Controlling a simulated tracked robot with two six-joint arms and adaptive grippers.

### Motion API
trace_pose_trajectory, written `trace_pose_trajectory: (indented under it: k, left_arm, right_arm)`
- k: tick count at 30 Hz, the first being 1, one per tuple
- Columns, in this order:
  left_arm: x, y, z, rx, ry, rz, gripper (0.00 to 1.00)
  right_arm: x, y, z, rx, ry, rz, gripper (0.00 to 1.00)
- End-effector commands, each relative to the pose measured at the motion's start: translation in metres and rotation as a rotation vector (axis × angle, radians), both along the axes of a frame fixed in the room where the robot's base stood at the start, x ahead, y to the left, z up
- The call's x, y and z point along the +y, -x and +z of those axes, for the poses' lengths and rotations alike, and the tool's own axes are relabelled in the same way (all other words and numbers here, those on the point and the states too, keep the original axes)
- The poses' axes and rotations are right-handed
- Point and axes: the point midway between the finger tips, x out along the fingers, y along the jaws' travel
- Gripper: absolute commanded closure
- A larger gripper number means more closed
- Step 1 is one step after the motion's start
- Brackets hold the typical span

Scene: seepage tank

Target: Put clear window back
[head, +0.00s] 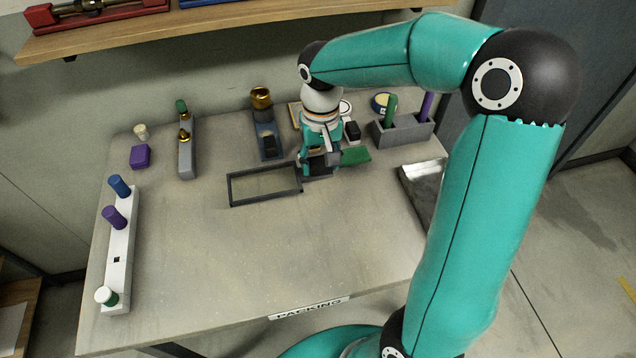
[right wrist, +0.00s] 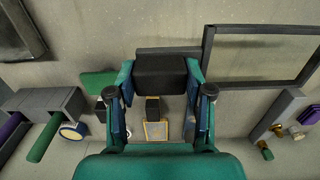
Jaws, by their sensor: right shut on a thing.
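The clear window (head: 265,186) is a see-through pane in a thin dark rectangular frame, in the middle of the table. Its frame also shows at the upper right of the right wrist view (right wrist: 208,58). My right gripper (head: 318,163) is just right of the frame, pointing down. In the right wrist view the gripper (right wrist: 160,76) is shut on a dark block (right wrist: 160,68) that fills the space between its fingers. A grey bar behind the block runs up to the frame; I cannot tell whether they are joined. My left gripper is not in view.
A green plate (head: 357,156) lies right of the gripper. A grey holder (head: 405,133) with green and purple handles stands behind it. A gold-topped stand (head: 267,130) and a grey rail (head: 187,155) stand further left. A white rack (head: 119,262) lines the left edge. The front is clear.

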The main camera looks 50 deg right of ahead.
Motion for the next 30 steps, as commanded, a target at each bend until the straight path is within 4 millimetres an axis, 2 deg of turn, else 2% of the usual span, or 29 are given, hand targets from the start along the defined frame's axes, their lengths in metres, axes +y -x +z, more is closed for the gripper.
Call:
trace_pose_trajectory:
  k: [1, 3, 11, 18, 29, 30]
  left_arm:
    - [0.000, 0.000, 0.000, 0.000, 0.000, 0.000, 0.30]
    - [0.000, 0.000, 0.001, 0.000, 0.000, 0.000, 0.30]
    - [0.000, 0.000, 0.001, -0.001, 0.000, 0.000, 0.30]
    - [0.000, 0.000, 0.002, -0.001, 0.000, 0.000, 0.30]
    - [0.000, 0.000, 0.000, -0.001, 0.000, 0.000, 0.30]
    - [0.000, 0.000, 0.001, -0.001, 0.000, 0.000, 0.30]
  right_arm:
    - [0.000, 0.001, -0.012, 0.005, -0.001, -0.001, 0.96]
    - [0.000, 0.001, -0.024, 0.004, 0.000, 0.000, 0.96]
    - [-0.001, 0.001, -0.044, 0.000, 0.000, -0.003, 0.96]
    - [-0.001, 0.001, -0.076, 0.001, 0.000, -0.003, 0.96]
    - [-0.001, 0.000, -0.082, -0.002, 0.001, -0.003, 0.96]
    - [-0.001, 0.001, -0.081, -0.002, 0.001, -0.002, 0.44]
